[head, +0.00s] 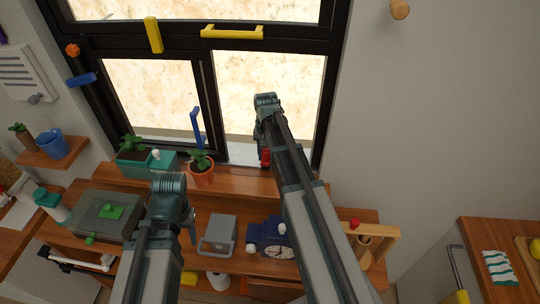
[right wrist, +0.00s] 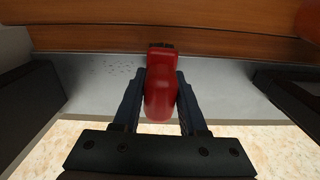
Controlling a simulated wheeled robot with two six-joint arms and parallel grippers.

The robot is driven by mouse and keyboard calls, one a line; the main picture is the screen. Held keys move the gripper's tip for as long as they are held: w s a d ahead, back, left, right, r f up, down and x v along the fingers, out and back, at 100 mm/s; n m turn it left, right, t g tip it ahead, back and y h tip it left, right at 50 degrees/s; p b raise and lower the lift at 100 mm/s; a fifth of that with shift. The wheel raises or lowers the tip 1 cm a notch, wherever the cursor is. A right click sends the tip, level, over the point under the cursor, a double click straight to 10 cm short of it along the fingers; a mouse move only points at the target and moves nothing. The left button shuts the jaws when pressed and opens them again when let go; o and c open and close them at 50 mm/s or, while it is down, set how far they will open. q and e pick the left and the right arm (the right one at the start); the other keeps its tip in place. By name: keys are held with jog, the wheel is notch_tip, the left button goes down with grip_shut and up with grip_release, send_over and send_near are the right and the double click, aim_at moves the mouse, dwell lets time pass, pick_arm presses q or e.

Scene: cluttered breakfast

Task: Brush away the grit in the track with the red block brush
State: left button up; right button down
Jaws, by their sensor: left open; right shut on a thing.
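The red block brush (right wrist: 160,92) is held between the two fingers of my right gripper (right wrist: 160,105), with its dark end toward the wooden ledge. In the head view the red brush (head: 265,158) shows below my right gripper (head: 264,149), at the foot of the right window pane. The track (right wrist: 220,75) is a pale grey strip along the window's foot. Small dark grit specks (right wrist: 115,70) lie on it, left of the brush. I cannot tell whether the brush touches the track. My left gripper (head: 192,234) is open, low over the shelf and partly hidden by its arm.
A potted plant (head: 201,170) and a teal planter (head: 145,162) stand left of the right arm on the wooden ledge (head: 235,180). A blue window handle (head: 197,128) sticks out nearby.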

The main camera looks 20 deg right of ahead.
jog(key=shift+f, duration=0.2)
jog(key=shift+s+r, duration=0.1)
jog(key=shift+s+d, duration=0.45)
jog(key=shift+d, duration=0.4)
jog(key=shift+s+d, duration=0.4)
jog(key=shift+d, duration=0.4)
jog(key=shift+s+d, duration=0.5)
jog(key=shift+d, duration=0.25)
jog(key=shift+s+d, duration=0.45)
jog(key=shift+d, duration=0.3)
jog(key=shift+s+d, duration=0.4)
jog(key=shift+d, duration=0.45)
jog(key=shift+s+d, duration=0.4)
jog(key=shift+d, duration=0.4)
